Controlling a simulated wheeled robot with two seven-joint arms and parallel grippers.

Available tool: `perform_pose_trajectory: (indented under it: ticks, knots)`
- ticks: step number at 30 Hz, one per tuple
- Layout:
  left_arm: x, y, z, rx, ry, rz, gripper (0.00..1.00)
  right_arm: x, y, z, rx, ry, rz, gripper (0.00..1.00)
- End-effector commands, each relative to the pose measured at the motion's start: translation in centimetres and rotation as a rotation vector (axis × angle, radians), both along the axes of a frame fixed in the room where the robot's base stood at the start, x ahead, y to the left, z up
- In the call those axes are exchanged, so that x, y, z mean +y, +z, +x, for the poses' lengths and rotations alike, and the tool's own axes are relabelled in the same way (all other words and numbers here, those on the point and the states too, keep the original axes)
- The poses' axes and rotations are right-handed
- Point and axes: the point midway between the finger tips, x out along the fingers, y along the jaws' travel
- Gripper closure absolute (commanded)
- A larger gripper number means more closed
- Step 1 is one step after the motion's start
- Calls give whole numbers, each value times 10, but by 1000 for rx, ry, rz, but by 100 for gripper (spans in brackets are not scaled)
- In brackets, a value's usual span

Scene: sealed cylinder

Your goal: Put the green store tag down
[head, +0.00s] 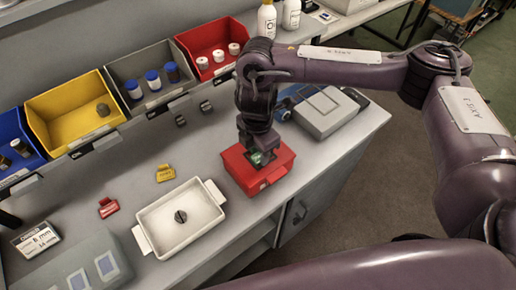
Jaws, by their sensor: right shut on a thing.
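My right gripper (259,157) points down over the red box (240,176) near the bench's right end. It is shut on the green store tag (257,158), of which only a small green part shows between the fingers. The tag is at the dark opening in the top of the red box; I cannot tell whether it touches the box. My left gripper is not in view.
A white tray (153,219) with a dark round part stands left of the red box. A yellow tag (165,173) and a red tag (108,208) lie on the bench. Coloured bins (77,107) line the back. A grey device (325,112) stands behind right.

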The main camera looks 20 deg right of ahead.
Motion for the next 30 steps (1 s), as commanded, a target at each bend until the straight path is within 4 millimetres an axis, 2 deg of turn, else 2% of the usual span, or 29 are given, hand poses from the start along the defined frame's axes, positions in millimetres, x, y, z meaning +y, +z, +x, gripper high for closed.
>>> perform_pose_trajectory:
  ticks: [2,3,8,30]
  knots:
    - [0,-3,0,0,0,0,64,0,-6,-1,3,-2,-1,81]
    - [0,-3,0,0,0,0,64,0,-7,-1,3,-2,-1,59]
    - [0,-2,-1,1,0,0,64,-1,-7,-2,6,-1,-2,38]
    - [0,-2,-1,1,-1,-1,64,0,-8,-2,5,-1,-1,38]
